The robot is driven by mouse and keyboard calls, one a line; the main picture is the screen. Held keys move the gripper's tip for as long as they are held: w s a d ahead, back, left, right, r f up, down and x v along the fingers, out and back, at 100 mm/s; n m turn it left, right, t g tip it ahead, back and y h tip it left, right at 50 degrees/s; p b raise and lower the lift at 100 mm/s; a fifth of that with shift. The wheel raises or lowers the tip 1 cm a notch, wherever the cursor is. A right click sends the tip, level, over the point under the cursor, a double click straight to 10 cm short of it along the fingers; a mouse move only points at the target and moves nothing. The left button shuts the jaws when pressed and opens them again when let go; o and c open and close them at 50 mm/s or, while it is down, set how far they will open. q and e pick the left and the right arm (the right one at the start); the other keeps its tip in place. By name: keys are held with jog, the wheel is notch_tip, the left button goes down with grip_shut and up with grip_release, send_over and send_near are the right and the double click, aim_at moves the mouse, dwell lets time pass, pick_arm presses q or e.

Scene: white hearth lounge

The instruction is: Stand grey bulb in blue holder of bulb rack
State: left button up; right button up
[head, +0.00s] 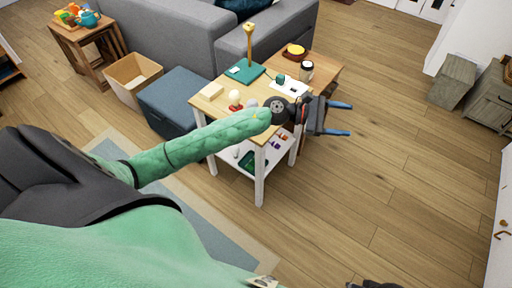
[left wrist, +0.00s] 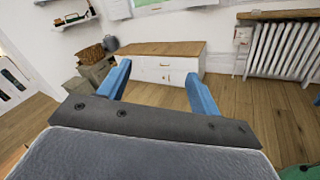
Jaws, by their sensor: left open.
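My left gripper (head: 349,119) is open and empty, with its two blue fingers apart over the floor right of the small white-legged table (head: 207,105). It also shows open in the left wrist view (left wrist: 160,80), with nothing between the fingers. A small greyish round thing (head: 252,103) shows on the tabletop just behind my left forearm; I cannot tell whether it is the grey bulb. A pale round bulb (head: 235,96) stands on a red base beside it. I cannot make out the bulb rack or its blue holder. My right gripper's fingers are not in view.
The tabletop also bears a cream block (head: 212,91), a teal board (head: 244,74) with a gold post (head: 249,45) and a dark jar (head: 306,71). The lower shelf holds a dark green tray (head: 252,161) and small coloured pieces.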

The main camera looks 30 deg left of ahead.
pick_arm(q)
jog(key=s+a+f+m+t+y, duration=0.45)
jog(key=m+y, duration=0.45)
jog(key=m, duration=0.7)
jog(key=s+a+f+m+t+y, duration=0.4)
jog(key=m+y, duration=0.4)
jog(key=m, duration=0.8)
jog(key=s+f+n+g, duration=0.4)
jog(key=s, duration=0.5)
jog(key=s+d+f+n+g+h, duration=0.1)
jog(key=s+f+n+g, duration=0.3)
jog(key=s, duration=0.5)
jog(key=s+d+f+n+g, duration=0.1)
jog(key=s+f+n+g, duration=0.3)
jog(key=s, duration=0.5)
jog(key=shift+s+f+g+h, duration=0.4)
jog(key=shift+f+g, duration=0.1)
jog(key=shift+g, duration=0.45)
